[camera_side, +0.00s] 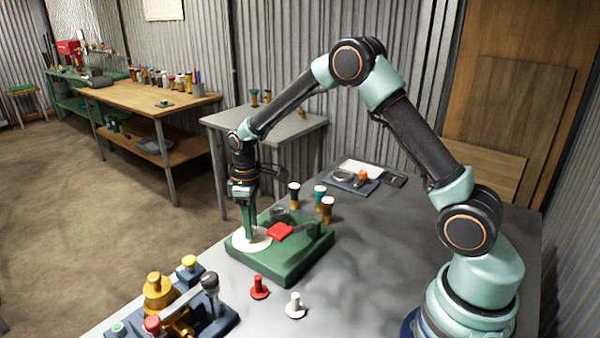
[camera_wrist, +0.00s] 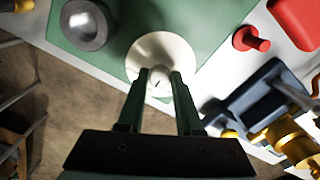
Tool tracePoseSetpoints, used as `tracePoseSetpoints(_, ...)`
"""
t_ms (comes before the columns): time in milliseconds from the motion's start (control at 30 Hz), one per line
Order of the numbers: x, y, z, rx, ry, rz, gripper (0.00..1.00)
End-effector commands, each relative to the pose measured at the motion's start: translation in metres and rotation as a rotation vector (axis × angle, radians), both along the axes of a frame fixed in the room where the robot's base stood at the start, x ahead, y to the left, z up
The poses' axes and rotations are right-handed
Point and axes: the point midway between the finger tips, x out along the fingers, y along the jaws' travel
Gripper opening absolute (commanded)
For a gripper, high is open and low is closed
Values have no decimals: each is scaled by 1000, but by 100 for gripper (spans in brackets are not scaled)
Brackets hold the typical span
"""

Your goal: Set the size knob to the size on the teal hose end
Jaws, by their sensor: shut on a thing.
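The size knob (camera_wrist: 158,70) is a small pale knob with a dark mark on top, on a round cream dial (camera_wrist: 180,55). The dial (camera_side: 262,238) lies on a green base (camera_side: 293,258) in the side view. My gripper (camera_wrist: 161,75) is shut on the knob, one finger on each side; in the side view my gripper (camera_side: 250,235) points straight down at the dial and hides the knob. A teal hose end (camera_side: 320,194) with a white top stands behind the base. No size on it is readable, and no dial markings can be made out.
A dark hose end (camera_side: 294,191) and a brown one (camera_side: 327,207) flank the teal one. Red (camera_side: 259,288) and white (camera_side: 295,305) pegs stand in front. A navy fixture (camera_side: 215,322) with yellow parts is at front left.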

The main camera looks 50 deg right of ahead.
Motion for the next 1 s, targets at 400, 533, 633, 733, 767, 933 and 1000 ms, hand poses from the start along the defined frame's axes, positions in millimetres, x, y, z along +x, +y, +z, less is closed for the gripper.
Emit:
tracePoseSetpoints(400,0,1,2,0,0,-394,0)
tracePoseSetpoints(533,0,1,2,0,0,-513,0)
tracePoseSetpoints(633,0,1,2,0,0,-599,0)
tracePoseSetpoints(733,0,1,2,0,-1,-674,0)
tracePoseSetpoints(767,0,1,2,0,-1,-696,0)
tracePoseSetpoints(933,0,1,2,0,-1,-794,0)
tracePoseSetpoints(1000,0,1,2,0,-1,-825,0)
